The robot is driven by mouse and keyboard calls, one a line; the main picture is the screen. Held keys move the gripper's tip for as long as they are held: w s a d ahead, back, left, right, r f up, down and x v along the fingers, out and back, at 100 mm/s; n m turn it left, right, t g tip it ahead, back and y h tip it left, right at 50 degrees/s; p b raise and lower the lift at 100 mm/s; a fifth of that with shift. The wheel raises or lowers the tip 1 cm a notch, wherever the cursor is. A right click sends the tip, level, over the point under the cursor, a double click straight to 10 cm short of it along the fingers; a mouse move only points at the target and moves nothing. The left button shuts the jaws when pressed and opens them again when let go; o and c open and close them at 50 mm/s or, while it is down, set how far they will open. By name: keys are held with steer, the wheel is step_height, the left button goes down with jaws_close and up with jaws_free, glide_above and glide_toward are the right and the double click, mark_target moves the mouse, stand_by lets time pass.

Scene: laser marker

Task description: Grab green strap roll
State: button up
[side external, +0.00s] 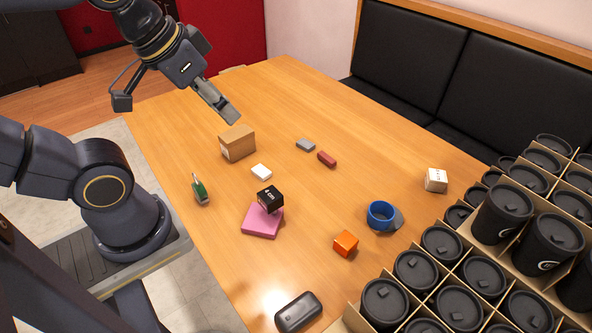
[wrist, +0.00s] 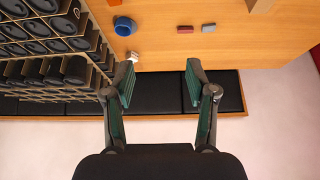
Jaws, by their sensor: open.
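The green strap roll (side external: 199,190) appears as a small dark green item with a pale strip at its top. It sits near the left edge of the wooden table in the side external view and is not seen in the wrist view. My gripper (side external: 229,112) is high above the table, up and to the right of the green item in the picture and well apart from it. In the wrist view my gripper (wrist: 159,82) has its two fingers spread wide with nothing between them.
A cardboard box (side external: 237,143) stands right of the green item. A white block (side external: 261,172), a black cube (side external: 270,199) on a pink block (side external: 262,221), an orange cube (side external: 346,243) and a blue ring-shaped item (side external: 381,215) lie further right. Crated black cups (side external: 463,305) fill the right corner.

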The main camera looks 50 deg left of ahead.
steer(key=w+a+f+n, duration=0.1)
steer(key=w+a+n, duration=0.3)
steer(key=w+n, duration=0.2)
steer(key=n+g, duration=0.6)
steer(key=n, duration=0.6)
glide_above(197, 184)
step_height(197, 184, down, 20)
steer(key=f, duration=1)
steer(key=shift+w+a+f, duration=0.25)
steer(key=shift+f, duration=0.15)
steer(key=f, duration=0.5)
steer(key=shift+s+d+f, duration=0.2)
steer(key=shift+f, duration=0.15)
